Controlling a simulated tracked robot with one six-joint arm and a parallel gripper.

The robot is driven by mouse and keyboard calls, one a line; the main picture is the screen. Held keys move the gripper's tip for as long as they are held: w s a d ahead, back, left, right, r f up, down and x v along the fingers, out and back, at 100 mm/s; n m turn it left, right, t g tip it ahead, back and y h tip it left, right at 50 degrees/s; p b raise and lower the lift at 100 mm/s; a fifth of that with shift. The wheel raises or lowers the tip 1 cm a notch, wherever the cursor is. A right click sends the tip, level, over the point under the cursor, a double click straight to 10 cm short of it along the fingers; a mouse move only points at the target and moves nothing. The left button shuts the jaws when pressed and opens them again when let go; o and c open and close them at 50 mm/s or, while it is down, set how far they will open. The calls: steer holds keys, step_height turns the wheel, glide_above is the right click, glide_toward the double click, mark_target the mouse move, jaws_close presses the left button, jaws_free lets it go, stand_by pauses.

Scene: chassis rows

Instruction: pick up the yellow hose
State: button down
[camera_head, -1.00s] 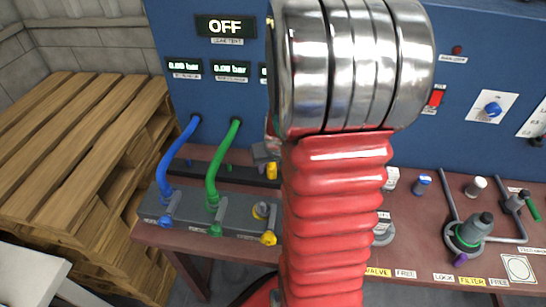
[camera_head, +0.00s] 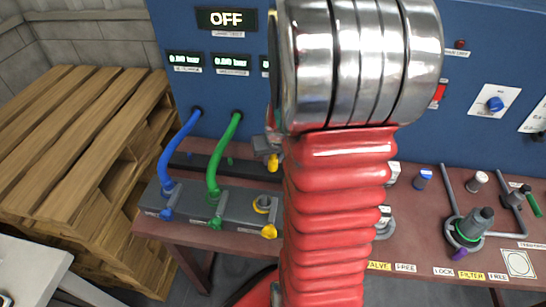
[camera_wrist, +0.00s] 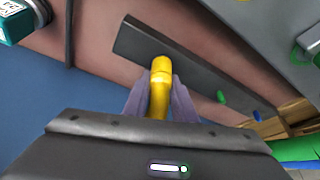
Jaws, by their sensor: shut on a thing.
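The yellow hose (camera_wrist: 161,86) is between my gripper's grey-purple fingers (camera_wrist: 157,93) in the wrist view. The fingers are shut on it, one on each side, and its rounded end shows beyond them. My arm hides the rest of the gripper there. I cannot tell whether the hose touches the dark bar (camera_head: 240,172) behind it.
A grey block (camera_head: 235,204) on the reddish bench has a yellow-handled port (camera_head: 264,205) without a hose. A blue hose (camera_head: 176,150) and a green hose (camera_head: 221,155) run from it to the blue panel (camera_head: 300,12). Valves stand at right; a wooden pallet (camera_head: 75,130) is at left.

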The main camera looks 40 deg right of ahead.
step_height(320, 180, up, 10)
steer(key=shift+f, duration=0.25)
steer(key=shift+a+f, duration=0.1)
steer(key=shift+a, duration=0.05)
stand_by(0.7)
